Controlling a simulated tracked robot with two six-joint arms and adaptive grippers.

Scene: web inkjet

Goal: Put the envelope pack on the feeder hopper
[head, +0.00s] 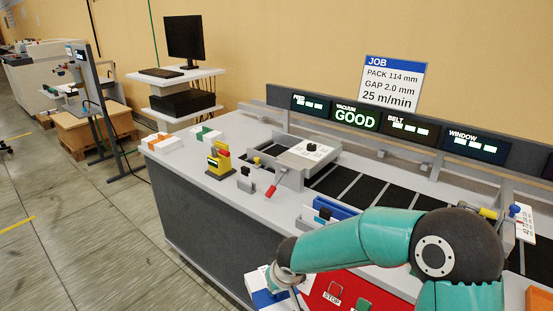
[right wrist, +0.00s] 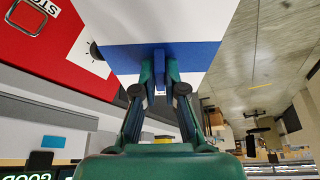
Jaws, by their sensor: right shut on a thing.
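The envelope pack (head: 256,284), white with a blue band, is at the bottom of the head view, in front of the machine's front side. My right gripper (head: 279,280) is at the pack, partly hidden by its own arm. In the right wrist view my right gripper (right wrist: 160,72) is shut on the blue band of the pack (right wrist: 200,22). A grey framed unit with a white top plate (head: 308,154), probably the feeder hopper, stands on the machine over the dark belt. My left gripper is not in view.
A red panel (head: 345,284) with a STOP label is right beside the pack. A yellow device (head: 218,160) and a red-handled lever (head: 271,191) stand left of the framed unit. Packs with orange (head: 161,143) and green bands (head: 205,136) lie at the table's left end.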

